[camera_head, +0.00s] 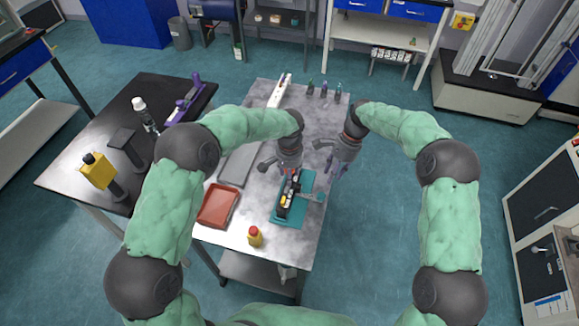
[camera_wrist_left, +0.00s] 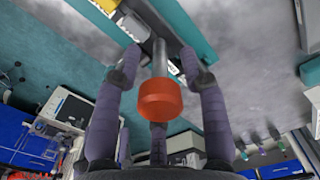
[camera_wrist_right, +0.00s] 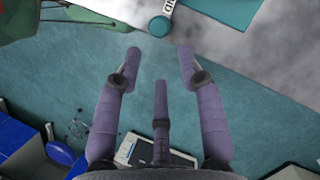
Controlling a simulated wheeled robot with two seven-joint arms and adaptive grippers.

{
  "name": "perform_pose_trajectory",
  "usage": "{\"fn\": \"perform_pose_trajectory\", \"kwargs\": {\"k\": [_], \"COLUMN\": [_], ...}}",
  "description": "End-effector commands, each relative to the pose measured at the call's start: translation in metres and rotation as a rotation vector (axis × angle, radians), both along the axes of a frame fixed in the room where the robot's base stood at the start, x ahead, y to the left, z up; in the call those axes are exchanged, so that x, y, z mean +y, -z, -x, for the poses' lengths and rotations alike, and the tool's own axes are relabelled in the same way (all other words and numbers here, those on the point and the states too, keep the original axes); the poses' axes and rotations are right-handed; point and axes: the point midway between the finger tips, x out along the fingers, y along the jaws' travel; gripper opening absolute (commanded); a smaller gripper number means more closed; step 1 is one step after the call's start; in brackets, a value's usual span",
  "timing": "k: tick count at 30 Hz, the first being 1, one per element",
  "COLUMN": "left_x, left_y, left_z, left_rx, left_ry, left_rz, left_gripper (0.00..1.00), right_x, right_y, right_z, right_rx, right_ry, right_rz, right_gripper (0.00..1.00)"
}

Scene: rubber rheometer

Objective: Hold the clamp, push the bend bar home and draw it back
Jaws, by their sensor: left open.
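The bending device, with black, yellow and white parts (camera_head: 289,197), lies on a teal base (camera_head: 277,217) on the grey table. A teal rod with a round end (camera_head: 319,196) sticks out on its right; a round teal end (camera_wrist_right: 159,26) shows ahead of my right fingers. My left gripper (camera_head: 288,170) is at the device's far end. In its wrist view the open fingers stand around a grey shaft with an orange-red knob (camera_wrist_left: 160,100), without clear contact. My right gripper (camera_head: 337,168) is open and empty near the table's right edge. I cannot tell which part is the clamp.
A red tray (camera_head: 218,205), a grey tray (camera_head: 240,163) and a yellow bottle with a red cap (camera_head: 254,237) share the table. Small bottles (camera_head: 323,89) stand at its far end. A black table (camera_head: 70,176) stands left; open floor lies right.

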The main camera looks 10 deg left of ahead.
Motion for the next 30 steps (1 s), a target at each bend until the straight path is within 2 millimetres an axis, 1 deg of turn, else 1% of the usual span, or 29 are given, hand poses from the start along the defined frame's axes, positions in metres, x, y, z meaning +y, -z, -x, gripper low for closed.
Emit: {"fn": "perform_pose_trajectory", "kwargs": {"k": [3, 11, 12, 14, 15, 16, 17, 27, 29, 30], "left_x": [0.0003, 0.0003, 0.0003, 0.0003, 0.0002, 0.0002, 0.0002, 0.0003, 0.0003, 0.0002], "left_y": [0.0050, 0.0060, 0.0060, 0.0060, 0.0059, 0.0059, 0.0059, 0.0053, 0.0051, 0.0051], "left_z": [0.0000, 0.0000, 0.0000, 0.0000, 0.0000, 0.0000, 0.0000, -0.0003, -0.0004, -0.0005], "left_rx": [0.000, 0.000, 0.000, 0.000, 0.000, 0.000, 0.000, -0.001, -0.001, -0.002], "left_ry": [-0.001, -0.001, -0.001, -0.001, -0.001, -0.001, -0.001, -0.001, -0.001, -0.001], "left_rz": [0.000, 0.000, 0.000, 0.000, 0.000, 0.000, 0.000, 0.000, 0.000, 0.001], "left_gripper": [0.43, 0.43, 0.40, 0.23, 0.12, 0.03, 0.00, 0.00, 0.00, 0.00], "right_x": [0.0000, 0.0000, 0.0000, 0.0000, 0.0000, 0.0000, 0.0000, 0.0000, -0.0005, -0.0020], "right_y": [-0.0001, 0.0000, 0.0000, 0.0000, 0.0000, 0.0000, 0.0000, -0.0001, 0.0001, 0.0006], "right_z": [0.0000, 0.0000, 0.0000, 0.0000, 0.0000, 0.0000, 0.0000, 0.0000, 0.0000, 0.0001], "right_rx": [0.000, 0.000, 0.000, 0.000, 0.000, 0.000, 0.000, 0.000, 0.000, 0.003], "right_ry": [0.000, 0.000, 0.000, 0.000, 0.000, 0.000, 0.000, 0.000, 0.002, 0.008], "right_rz": [0.000, 0.000, 0.000, 0.000, 0.000, 0.000, 0.000, 0.000, -0.001, -0.004], "right_gripper": [0.39, 0.39, 0.39, 0.39, 0.39, 0.39, 0.39, 0.39, 0.22, 0.11]}}
